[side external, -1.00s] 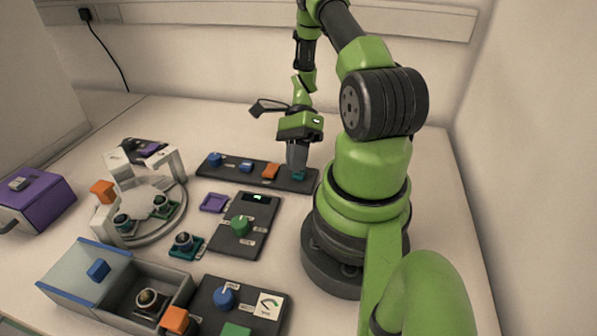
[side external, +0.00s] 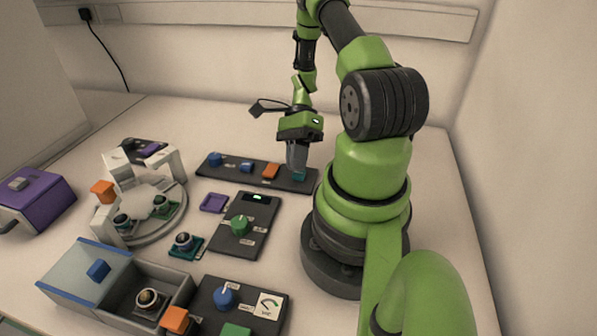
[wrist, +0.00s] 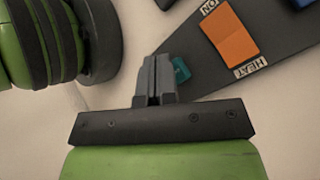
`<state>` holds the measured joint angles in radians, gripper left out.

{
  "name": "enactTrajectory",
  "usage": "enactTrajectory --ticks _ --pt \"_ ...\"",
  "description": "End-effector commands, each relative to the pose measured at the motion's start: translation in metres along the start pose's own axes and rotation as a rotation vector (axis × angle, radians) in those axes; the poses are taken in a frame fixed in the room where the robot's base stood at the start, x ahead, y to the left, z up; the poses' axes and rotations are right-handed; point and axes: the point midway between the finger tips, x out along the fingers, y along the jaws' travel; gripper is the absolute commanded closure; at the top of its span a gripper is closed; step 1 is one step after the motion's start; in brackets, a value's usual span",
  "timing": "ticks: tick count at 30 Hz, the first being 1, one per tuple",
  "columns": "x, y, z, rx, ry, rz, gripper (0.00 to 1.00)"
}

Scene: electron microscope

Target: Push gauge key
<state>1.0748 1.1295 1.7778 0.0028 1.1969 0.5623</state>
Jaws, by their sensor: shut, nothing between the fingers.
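A long dark panel (side external: 222,171) at the back carries a row of coloured keys. A teal key (side external: 299,177) sits at its right end, partly hidden by my gripper. My gripper (side external: 296,172) is shut and points down at the teal key. In the wrist view the shut fingertips (wrist: 155,62) are right beside the teal key (wrist: 181,70) and cover part of it. Whether they touch it I cannot tell. No label reading gauge is legible on the key. A dial picture (side external: 269,305) shows on the front panel, near a green key (side external: 236,331).
An orange key (side external: 270,171), labelled HEAT and ON in the wrist view, is left of the teal one, with blue keys (side external: 246,167) beyond. A dark panel with a green knob (side external: 240,225) lies in front. A round stage (side external: 150,220) stands left. Table at back right is clear.

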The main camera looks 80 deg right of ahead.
Motion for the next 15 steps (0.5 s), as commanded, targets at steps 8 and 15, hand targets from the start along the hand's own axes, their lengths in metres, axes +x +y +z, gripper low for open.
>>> enactTrajectory --ticks 8,15 --pt "0.0002 -0.0001 -0.0001 0.000 0.000 0.000 1.00" --pt "0.0053 -0.0040 -0.0039 0.000 0.000 0.000 1.00"
